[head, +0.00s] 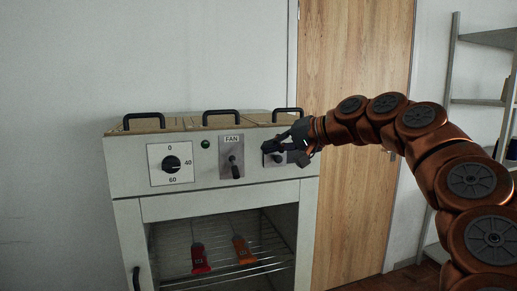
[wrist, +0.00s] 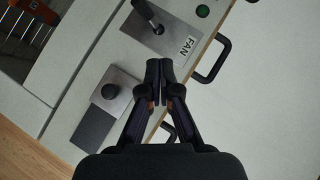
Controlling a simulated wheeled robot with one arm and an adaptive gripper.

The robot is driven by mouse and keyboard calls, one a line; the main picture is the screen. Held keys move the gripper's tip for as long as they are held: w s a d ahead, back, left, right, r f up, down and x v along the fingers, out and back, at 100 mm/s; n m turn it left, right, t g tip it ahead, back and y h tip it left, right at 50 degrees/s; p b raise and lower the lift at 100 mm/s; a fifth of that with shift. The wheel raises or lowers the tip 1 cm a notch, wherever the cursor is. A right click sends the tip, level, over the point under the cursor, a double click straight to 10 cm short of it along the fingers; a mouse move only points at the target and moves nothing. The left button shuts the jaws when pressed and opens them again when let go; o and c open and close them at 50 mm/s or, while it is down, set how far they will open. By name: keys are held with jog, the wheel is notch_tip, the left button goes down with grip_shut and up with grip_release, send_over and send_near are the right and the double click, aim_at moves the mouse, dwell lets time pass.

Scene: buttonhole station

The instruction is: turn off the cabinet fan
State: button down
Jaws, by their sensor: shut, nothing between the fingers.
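The fan switch (head: 233,166) is a dark lever on a grey plate labelled FAN, on the cabinet's (head: 130,178) front panel. In the wrist view its lever (wrist: 149,16) and plate show at the top. Whether the lever is up or down is hard to tell. A green lamp (head: 205,144) sits left of the plate. My gripper (head: 268,147) is shut and empty, to the right of the fan switch, in front of another plate. In the wrist view the fingertips (wrist: 159,70) lie between the fan plate and a round black knob (wrist: 110,91), apart from the lever.
Black handles (head: 221,114) stand along the cabinet top. Below, a wire rack (head: 218,254) holds a red and an orange item. A wooden door (head: 355,70) and shelving (head: 480,100) are at right.

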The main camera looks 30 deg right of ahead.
jog(key=s+d+b, duration=0.1)
jog(key=s+d, duration=0.2)
jog(key=s, duration=0.4)
jog(key=shift+f, duration=0.4)
jog(key=s+a+f+n+g+p, duration=0.2)
jog(key=a+f, duration=0.1)
jog(key=a, duration=0.5)
jog(key=s+a+f+n+g+h+p, duration=0.1)
jog(key=s+a+f+n+g, duration=0.15)
jog(key=a, duration=0.45)
jog(key=s+a+f+n+g+p, duration=0.2)
jog(key=a+f+g, duration=0.15)
jog(key=a, duration=0.45)
jog(key=s+f+g+h+p, duration=0.5)
jog(key=s+f+g, duration=0.1)
jog(key=s+f, duration=1.2)
jog(key=s+d, duration=0.1)
jog(key=s, duration=0.2)
jog(key=shift+s+n, duration=0.2)
jog(key=shift+n, duration=0.15)
